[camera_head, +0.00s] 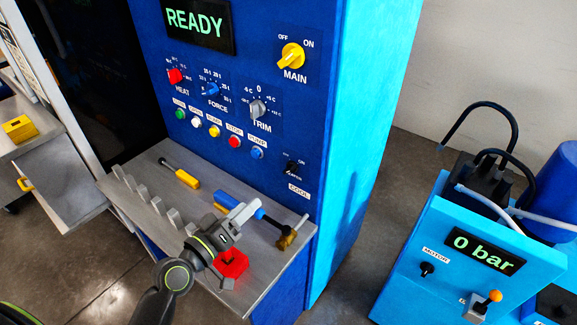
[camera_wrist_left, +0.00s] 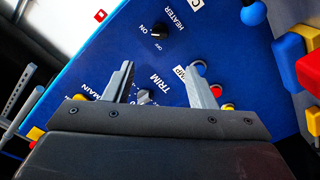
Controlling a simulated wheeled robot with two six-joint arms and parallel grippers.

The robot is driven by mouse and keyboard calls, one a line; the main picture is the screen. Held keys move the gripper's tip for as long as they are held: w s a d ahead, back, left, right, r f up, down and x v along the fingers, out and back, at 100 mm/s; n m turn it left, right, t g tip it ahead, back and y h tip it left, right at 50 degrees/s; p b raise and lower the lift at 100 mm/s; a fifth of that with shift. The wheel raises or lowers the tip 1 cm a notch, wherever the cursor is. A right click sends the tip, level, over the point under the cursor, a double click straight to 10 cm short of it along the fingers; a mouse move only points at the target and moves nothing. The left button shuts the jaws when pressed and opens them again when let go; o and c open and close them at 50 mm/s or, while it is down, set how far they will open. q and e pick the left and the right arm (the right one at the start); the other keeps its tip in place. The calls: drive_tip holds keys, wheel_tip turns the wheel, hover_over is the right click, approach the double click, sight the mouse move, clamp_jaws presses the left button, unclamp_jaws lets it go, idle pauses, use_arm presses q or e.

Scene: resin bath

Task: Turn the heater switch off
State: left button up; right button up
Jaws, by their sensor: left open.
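The heater switch (camera_head: 291,168) is a small black switch low on the right of the blue panel, with ON and OFF marks. In the left wrist view it is a black knob (camera_wrist_left: 160,31) next to the HEATER label (camera_wrist_left: 173,14). I cannot tell which mark it points at. My left gripper (camera_head: 246,212) is above the grey bench, below and left of the switch in the head view. In the left wrist view its two fingers (camera_wrist_left: 158,75) are apart and empty, with the switch beyond the tips, not touched. My right gripper is not in view.
The TRIM knob (camera_head: 258,109), blue button (camera_head: 257,153) and red button (camera_head: 234,141) are near the switch on the panel. The bench (camera_head: 150,172) holds a yellow-handled tool (camera_head: 187,179), a brush (camera_head: 288,238) and a red object (camera_head: 232,264). A blue pump unit (camera_head: 430,240) stands at right.

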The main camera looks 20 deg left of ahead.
use_arm(q)
drive_tip(key=p, duration=0.1)
approach(285, 171)
drive_tip(key=p+x, duration=0.2)
drive_tip(key=x, duration=0.6)
drive_tip(key=shift+w+d+r, duration=0.1)
drive_tip(key=shift+w+d, duration=0.05)
drive_tip(key=shift+w, duration=0.05)
drive_tip(key=shift+w+d, duration=0.2)
drive_tip(key=shift+w, duration=0.45)
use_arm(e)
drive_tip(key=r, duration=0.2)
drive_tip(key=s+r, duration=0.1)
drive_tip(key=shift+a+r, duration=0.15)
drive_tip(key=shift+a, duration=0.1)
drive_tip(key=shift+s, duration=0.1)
use_arm(q)
drive_tip(key=c, duration=1)
